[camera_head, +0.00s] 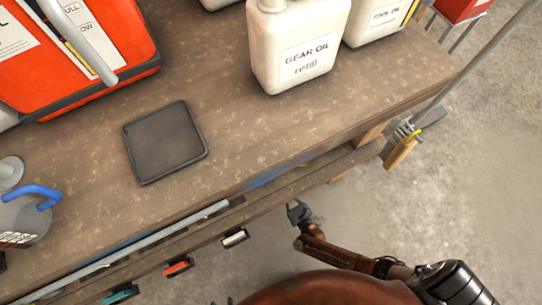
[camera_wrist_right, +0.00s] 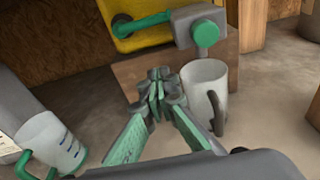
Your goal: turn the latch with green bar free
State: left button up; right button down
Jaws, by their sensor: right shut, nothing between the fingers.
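In the right wrist view a green bar (camera_wrist_right: 145,22) lies across the front of a yellow body at the top, its right end at a grey block (camera_wrist_right: 197,20). A round green knob (camera_wrist_right: 206,34) sits on that block. My right gripper (camera_wrist_right: 157,88) is shut and empty, its fingertips below the bar and apart from it in the picture. In the head view my right gripper (camera_head: 298,212) hangs just off the front edge of the bench; the latch cannot be made out there. My left gripper is not in view.
A pale mug (camera_wrist_right: 204,85) stands beside my right fingers, and a jug with a green handle (camera_wrist_right: 55,140) is at lower left. The bench (camera_head: 230,130) holds a gear oil jug (camera_head: 295,45), a black tray (camera_head: 183,177) and an orange container (camera_head: 90,85). A brush (camera_head: 400,150) hangs at its end.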

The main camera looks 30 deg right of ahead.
jog(key=shift+r, duration=0.1)
jog(key=w+f+b, duration=0.2)
jog(key=w+b, duration=0.1)
jog(key=w, duration=0.6)
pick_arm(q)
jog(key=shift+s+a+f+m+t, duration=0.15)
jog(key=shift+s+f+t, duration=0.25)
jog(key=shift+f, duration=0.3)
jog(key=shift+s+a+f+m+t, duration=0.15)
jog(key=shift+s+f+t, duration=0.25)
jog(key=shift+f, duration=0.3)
pick_arm(e)
jog(key=shift+a+r, duration=0.15)
jog(key=shift+r, duration=2.05)
